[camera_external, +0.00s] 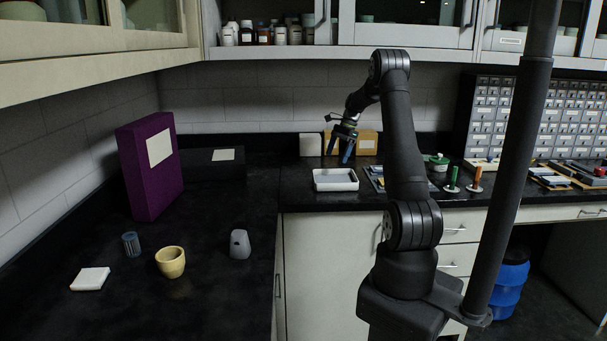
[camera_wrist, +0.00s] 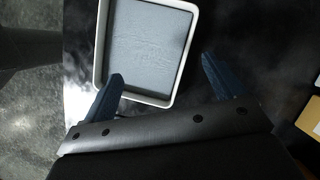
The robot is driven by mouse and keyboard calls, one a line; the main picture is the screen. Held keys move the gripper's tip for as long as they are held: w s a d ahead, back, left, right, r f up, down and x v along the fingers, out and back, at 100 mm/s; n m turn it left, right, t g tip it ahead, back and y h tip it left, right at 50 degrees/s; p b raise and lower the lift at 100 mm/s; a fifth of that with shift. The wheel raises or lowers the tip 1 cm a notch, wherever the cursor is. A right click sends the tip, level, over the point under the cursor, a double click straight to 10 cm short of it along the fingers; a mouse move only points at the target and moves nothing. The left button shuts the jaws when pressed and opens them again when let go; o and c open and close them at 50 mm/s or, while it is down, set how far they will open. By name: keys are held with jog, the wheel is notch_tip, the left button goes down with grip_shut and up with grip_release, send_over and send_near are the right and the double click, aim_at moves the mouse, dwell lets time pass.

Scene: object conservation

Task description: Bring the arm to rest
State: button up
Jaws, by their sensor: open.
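My arm rises from its base in front of the counter and bends over toward the back counter in the external view. My gripper (camera_external: 338,148) hangs above the back counter, close to a white tray (camera_external: 335,180). In the wrist view my gripper (camera_wrist: 161,70) has its two blue fingers spread wide apart with nothing between them that it holds. The white tray also shows in the wrist view (camera_wrist: 186,14), with a grey, textured inside. It lies below and beyond the left finger, whose tip overlaps the tray's near edge in the picture.
On the left counter stand a purple box (camera_external: 150,168), a small ridged grey cup (camera_external: 131,244), a yellow cup (camera_external: 170,262), a grey rounded object (camera_external: 240,244) and a white square block (camera_external: 90,279). Green (camera_external: 452,179) and orange (camera_external: 476,179) upright items stand right of my arm.

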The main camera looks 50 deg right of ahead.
jog(key=w+a+n+g, duration=0.1)
jog(key=w+a+n, duration=0.2)
jog(key=a, duration=0.3)
jog(key=w+a+f+n+g, duration=0.1)
jog(key=w+a+n, duration=0.1)
jog(key=a, duration=0.4)
jog(key=shift+w+a+f+n+g, duration=0.15)
jog(key=shift+w+a+n+g, duration=0.2)
jog(key=shift+n, duration=0.55)
jog(key=shift+o, duration=0.2)
